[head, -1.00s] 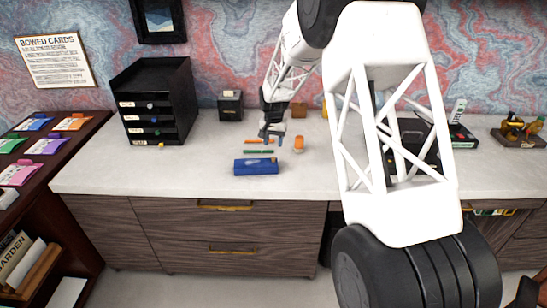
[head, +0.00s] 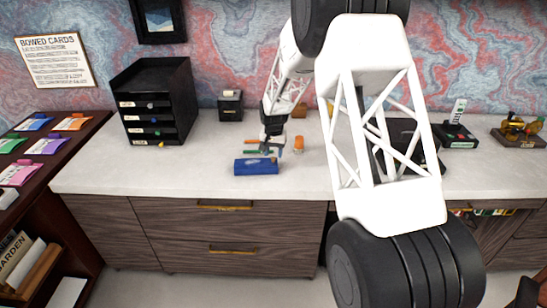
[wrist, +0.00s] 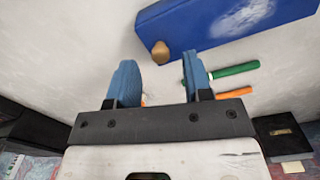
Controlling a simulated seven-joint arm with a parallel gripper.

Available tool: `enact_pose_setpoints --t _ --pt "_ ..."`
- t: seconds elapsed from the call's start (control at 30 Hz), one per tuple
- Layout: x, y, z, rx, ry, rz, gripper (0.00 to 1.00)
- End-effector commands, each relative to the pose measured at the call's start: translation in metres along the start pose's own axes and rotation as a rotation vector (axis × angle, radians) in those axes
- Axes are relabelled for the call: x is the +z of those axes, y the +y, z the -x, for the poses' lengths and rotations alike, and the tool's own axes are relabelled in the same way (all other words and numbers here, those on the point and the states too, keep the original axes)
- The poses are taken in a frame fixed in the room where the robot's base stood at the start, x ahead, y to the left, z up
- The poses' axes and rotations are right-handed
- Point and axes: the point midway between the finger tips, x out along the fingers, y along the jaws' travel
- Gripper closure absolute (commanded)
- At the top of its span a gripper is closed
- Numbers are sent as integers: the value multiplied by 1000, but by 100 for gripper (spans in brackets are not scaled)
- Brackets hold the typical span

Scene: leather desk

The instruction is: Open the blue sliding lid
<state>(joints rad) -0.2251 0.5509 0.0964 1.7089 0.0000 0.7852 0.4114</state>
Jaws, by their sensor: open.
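The blue box with its blue sliding lid (head: 256,167) lies on the white desktop near the front edge. It also shows at the top of the wrist view (wrist: 225,22), with a small tan knob (wrist: 160,52) at its near edge and a pale worn patch on its top. My gripper (head: 271,153) is just behind the box in the head view. In the wrist view, its two blue fingers (wrist: 158,80) are apart with nothing between them, and the knob lies a little beyond them. I cannot tell whether the lid has shifted.
A green stick (wrist: 236,70) lies beside the right finger, and an orange stick (wrist: 235,92) lies near it. A black drawer stack (head: 157,102) is at the back left. The desktop left of the box is clear.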

Motion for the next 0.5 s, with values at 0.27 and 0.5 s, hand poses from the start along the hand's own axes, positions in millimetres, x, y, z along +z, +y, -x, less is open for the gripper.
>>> enact_pose_setpoints --t 0.27,0.5 --pt "0 0 -22 0 -1 0 54" --pt "0 0 -25 0 0 0 54"
